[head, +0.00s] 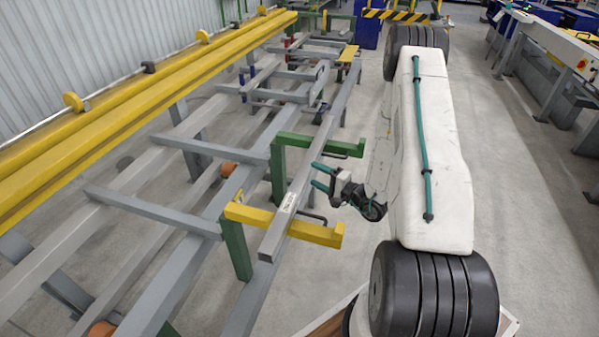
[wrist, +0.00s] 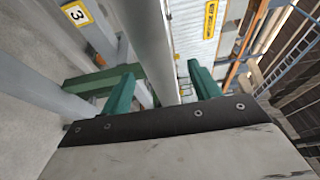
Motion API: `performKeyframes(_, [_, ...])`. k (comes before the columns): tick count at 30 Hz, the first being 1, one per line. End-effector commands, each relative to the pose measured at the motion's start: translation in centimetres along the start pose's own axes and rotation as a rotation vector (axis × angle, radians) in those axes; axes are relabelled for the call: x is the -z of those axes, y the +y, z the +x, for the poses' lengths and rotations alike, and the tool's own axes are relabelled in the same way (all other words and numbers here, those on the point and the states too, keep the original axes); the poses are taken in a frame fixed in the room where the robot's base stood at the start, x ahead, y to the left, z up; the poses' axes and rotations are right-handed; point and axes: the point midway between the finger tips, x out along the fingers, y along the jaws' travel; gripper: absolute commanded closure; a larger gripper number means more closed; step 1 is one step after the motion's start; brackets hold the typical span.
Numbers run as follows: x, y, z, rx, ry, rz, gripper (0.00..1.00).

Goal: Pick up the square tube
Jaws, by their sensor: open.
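The square tube (head: 297,192) is a long grey bar with a small white label near its front end. In the head view it lies across a yellow support arm (head: 318,234) and a green support arm (head: 340,148). My gripper (head: 319,176) has teal fingers and is to the right of the tube, pointing toward it with a small gap. In the wrist view the tube (wrist: 147,38) runs up the picture, ahead of and between the open fingers of my gripper (wrist: 163,84). Nothing is held. The tube's lower part there is partly hidden by my gripper's body.
Grey rails and cross-bars of the runout table (head: 150,213) fill the left, with a long yellow beam (head: 130,95) behind. A green post (head: 237,250) stands under the yellow arm. Bare floor (head: 540,200) lies to the right. The wrist view shows a "3" sign (wrist: 77,13).

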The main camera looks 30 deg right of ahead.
Motion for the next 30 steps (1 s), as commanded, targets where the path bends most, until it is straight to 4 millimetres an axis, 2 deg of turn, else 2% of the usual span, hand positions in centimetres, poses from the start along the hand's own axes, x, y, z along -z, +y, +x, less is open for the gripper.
performKeyframes(13, [0.0,0.1,6.0,0.001,-0.004,-0.001,0.38])
performKeyframes(17, [0.1,0.1,7.0,0.001,-0.002,-0.001,0.38])
performKeyframes(23, [0.1,0.1,7.0,0.001,-0.002,-0.001,0.38])
performKeyframes(26, [0.1,0.1,7.0,0.001,-0.002,-0.001,0.60])
performKeyframes(30, [0.1,0.1,7.0,0.000,-0.002,-0.001,0.99])
